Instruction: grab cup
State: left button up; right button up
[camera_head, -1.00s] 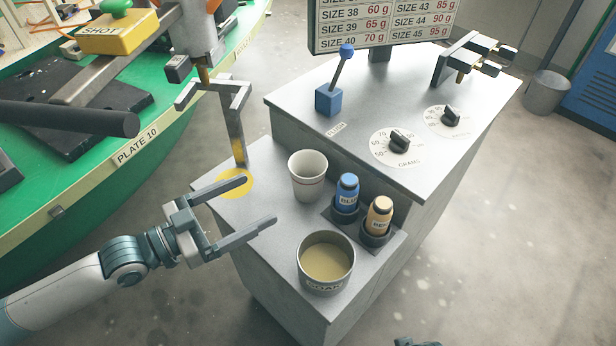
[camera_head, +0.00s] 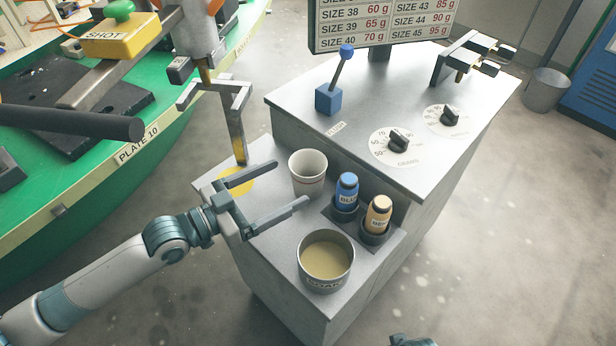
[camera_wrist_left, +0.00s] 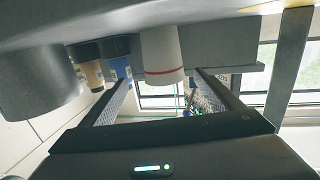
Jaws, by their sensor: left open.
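The white paper cup (camera_head: 307,173) with a thin red line stands upright on the lower grey shelf of the cabinet, behind the soak pot. My left gripper (camera_head: 278,188) is open and empty, its two fingers pointing toward the cup from the front left. The fingertips are close to the cup, which does not look to be between them in the head view. In the left wrist view, the cup (camera_wrist_left: 162,55) appears upside down, ahead of and roughly centred between the open fingers (camera_wrist_left: 162,82).
The soak pot (camera_head: 326,262) of yellowish liquid stands right of my left gripper. A blue bottle (camera_head: 347,187) and an orange bottle (camera_head: 379,213) sit in holders right of the cup.

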aim_at(292, 174)
pick_arm(q)
jog(key=shift+w+d+r, duration=0.2)
jog(key=shift+w+d, duration=0.2)
jog(key=shift+w, duration=0.05)
jog(key=x, duration=0.1)
jog(key=p+x, duration=0.1)
jog(key=x, duration=0.1)
jog(key=shift+w+a+r, duration=0.1)
jog(key=shift+w+r, duration=0.1)
jog(key=shift+r, duration=0.05)
jog(key=shift+w+d+f, duration=0.1)
jog(key=shift+w+d, duration=0.15)
jog(key=shift+d, duration=0.15)
pick_arm(e)
jog(key=f, duration=0.1)
jog(key=s+f, duration=0.1)
jog(key=f, duration=0.1)
jog(key=shift+d, duration=0.1)
pick_arm(q)
jog(key=c, duration=1.1)
